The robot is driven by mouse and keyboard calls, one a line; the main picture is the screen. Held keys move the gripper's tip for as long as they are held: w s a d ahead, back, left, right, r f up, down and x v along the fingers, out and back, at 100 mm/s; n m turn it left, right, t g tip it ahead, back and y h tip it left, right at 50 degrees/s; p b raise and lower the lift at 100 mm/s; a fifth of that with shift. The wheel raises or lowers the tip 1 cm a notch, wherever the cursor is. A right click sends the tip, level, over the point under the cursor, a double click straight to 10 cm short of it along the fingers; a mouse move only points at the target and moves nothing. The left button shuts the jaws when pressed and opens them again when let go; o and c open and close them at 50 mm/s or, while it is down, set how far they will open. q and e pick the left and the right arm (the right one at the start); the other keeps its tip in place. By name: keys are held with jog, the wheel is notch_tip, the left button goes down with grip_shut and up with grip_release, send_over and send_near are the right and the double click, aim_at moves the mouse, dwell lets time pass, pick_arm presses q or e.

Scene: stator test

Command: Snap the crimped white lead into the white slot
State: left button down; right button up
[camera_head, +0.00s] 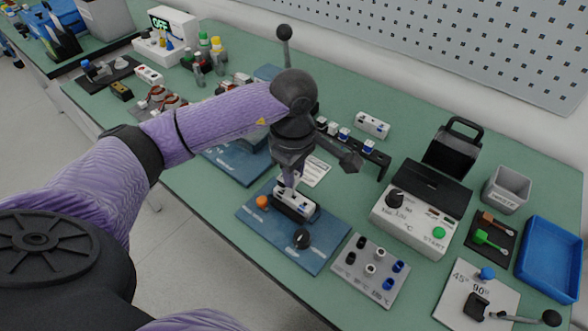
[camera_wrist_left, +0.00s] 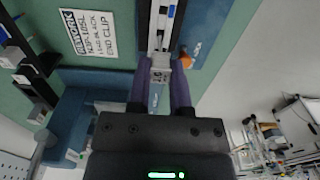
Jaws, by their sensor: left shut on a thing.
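My left gripper (camera_head: 288,181) points down over a blue fixture plate (camera_head: 325,249). The plate carries a black-and-white block (camera_head: 305,207) with slots along its top. An orange knob (camera_head: 262,201) and a black knob (camera_head: 302,238) flank the block. In the left wrist view, the fingers of my left gripper (camera_wrist_left: 161,84) are shut on a small pale piece (camera_wrist_left: 160,62), which looks like the white lead's end. It is at the near end of the block's dark slotted strip (camera_wrist_left: 163,22). Whether it sits in the white slot cannot be told. My right gripper is not in view.
Right of the plate lies a grey panel with coloured sockets (camera_head: 347,276). A rack of small parts (camera_head: 372,155) is behind the gripper.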

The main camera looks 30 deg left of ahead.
pick_arm(q)
jog(key=shift+f, duration=0.1)
jog(key=shift+f+b, duration=0.3)
dwell(0.4)
jog(key=shift+f+b, duration=0.5)
jog(key=shift+f, duration=0.05)
jog(key=shift+f, duration=0.1)
jog(key=shift+f+b, duration=0.55)
jog(key=shift+f, duration=0.2)
dwell(0.5)
jog(key=shift+c, duration=2.3)
grip_release()
jog(key=shift+a, duration=0.1)
